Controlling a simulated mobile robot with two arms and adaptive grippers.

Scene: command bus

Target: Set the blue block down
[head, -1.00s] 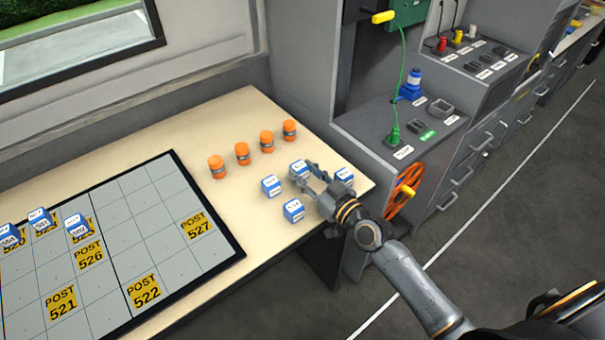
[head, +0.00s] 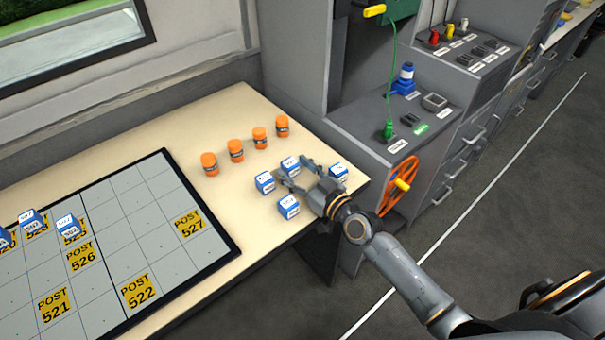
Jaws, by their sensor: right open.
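Several blue blocks with white labelled tops stand on the right end of the beige table: one at the left (head: 265,182), one at the back (head: 290,166), one at the front (head: 288,207) and one at the right (head: 338,172). My right gripper (head: 298,175) is open, low among them. Its fingers point left, with the back block close to the fingertips; I cannot tell whether they touch. More blue blocks, one (head: 70,226) by the yellow labels, stand on the grey grid board (head: 125,215). My left gripper is not in view.
Several orange jars, one being the nearest (head: 209,164), stand in a row behind the blocks. Yellow POST labels, such as POST 527 (head: 188,223), mark board cells. A grey console (head: 430,125) with an orange wheel (head: 399,186) stands right of the table.

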